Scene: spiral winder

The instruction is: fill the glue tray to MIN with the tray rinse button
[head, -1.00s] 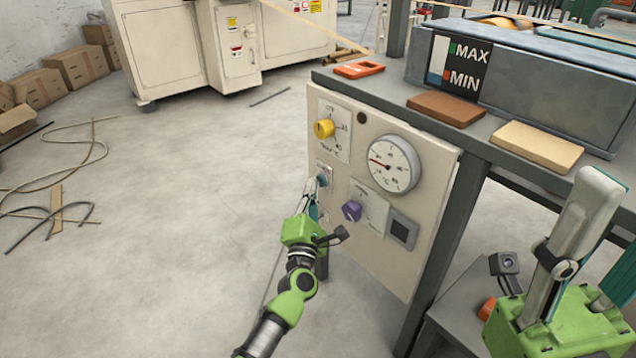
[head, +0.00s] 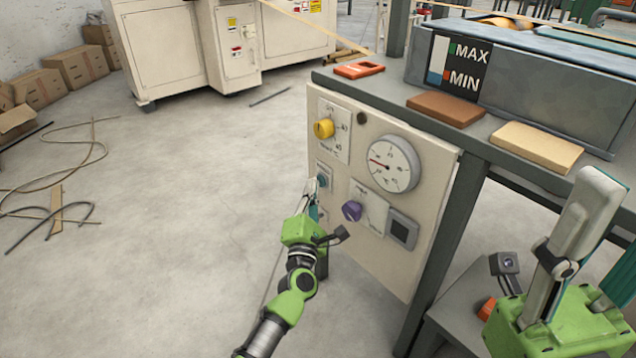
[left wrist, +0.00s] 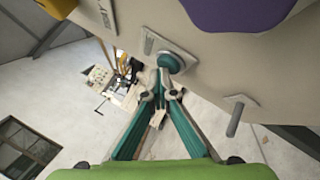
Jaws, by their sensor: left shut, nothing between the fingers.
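The glue tray (head: 560,95) is the long grey trough on the bench. Its black gauge panel (head: 466,85) has MAX and MIN marks and a white and blue column; the blue is at the bottom, near MIN. A teal button (head: 322,179) sits on the cream panel's left edge; it also shows in the left wrist view (left wrist: 172,62). My left gripper (head: 312,187) is shut and empty, its tips (left wrist: 161,75) right at the button; I cannot tell whether they touch. My right gripper (head: 612,225) is at lower right, fingers apart, partly cut off.
The cream panel (head: 380,265) also carries a yellow knob (head: 324,128), a purple knob (head: 352,210) and a round dial (head: 390,164). Brown (head: 446,109) and tan (head: 536,147) blocks lie on the bench edge.

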